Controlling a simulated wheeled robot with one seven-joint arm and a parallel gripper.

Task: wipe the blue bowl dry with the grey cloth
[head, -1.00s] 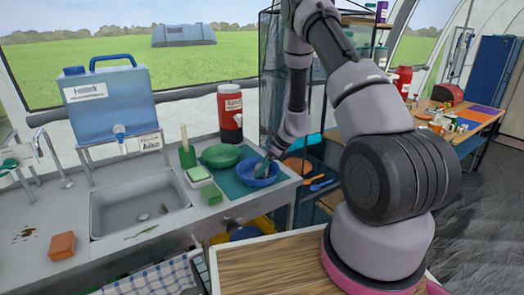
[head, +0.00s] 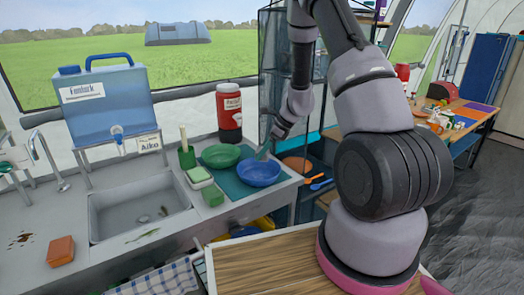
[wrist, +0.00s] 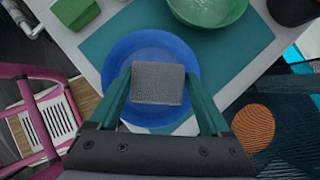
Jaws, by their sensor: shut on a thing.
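The blue bowl (head: 258,175) stands upright on a teal mat (head: 226,184) at the right end of the counter. It also shows in the wrist view (wrist: 124,55), below my gripper. My gripper (wrist: 157,84) is shut on the grey cloth (wrist: 158,83), a folded square pad between the green fingers. In the head view my gripper (head: 263,152) is above the bowl's back edge, apart from it. The cloth is too small to make out in the head view. In the wrist view the cloth hides the middle of the bowl.
A green bowl (head: 221,155) stands just behind left of the blue bowl. A sponge tray (head: 199,177), a green block (head: 213,197) and a green cup (head: 187,157) are left. A red jug (head: 229,113) stands behind. The sink (head: 140,210) is further left.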

